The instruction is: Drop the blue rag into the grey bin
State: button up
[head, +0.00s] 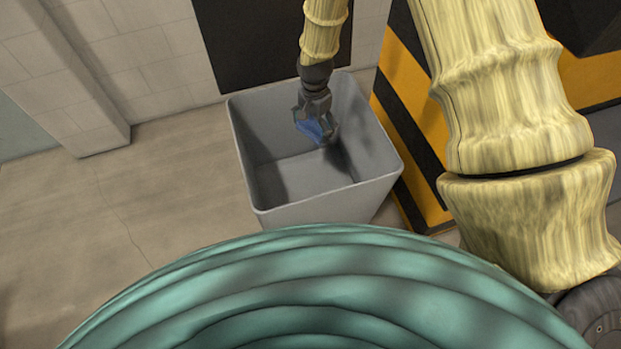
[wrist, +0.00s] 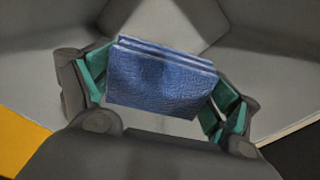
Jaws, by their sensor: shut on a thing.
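The grey bin (head: 248,165) stands on the floor in the upper middle of the head view, its top open. My gripper (head: 322,135) hangs down over the bin's opening, towards its far right side. It is shut on the blue rag (head: 309,128). In the wrist view the folded blue rag (wrist: 160,78) is pinched between the two green-padded fingers of my gripper (wrist: 162,90). The bin's grey inner walls (wrist: 255,65) surround the rag in that view. From the head view I cannot tell exactly how deep the rag is below the rim.
A yellow and black striped surface (head: 398,85) stands right beside the bin. A dark panel (head: 270,45) is on the pale block wall behind it. A pale pillar (head: 75,90) stands at the left. The concrete floor (head: 130,210) left of the bin is clear.

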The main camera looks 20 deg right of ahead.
jog(key=o, duration=0.9)
jog(key=shift+o, duration=0.2)
notch_tip(320, 180, up, 12)
jog(key=shift+r, duration=0.1)
dwell(0.4)
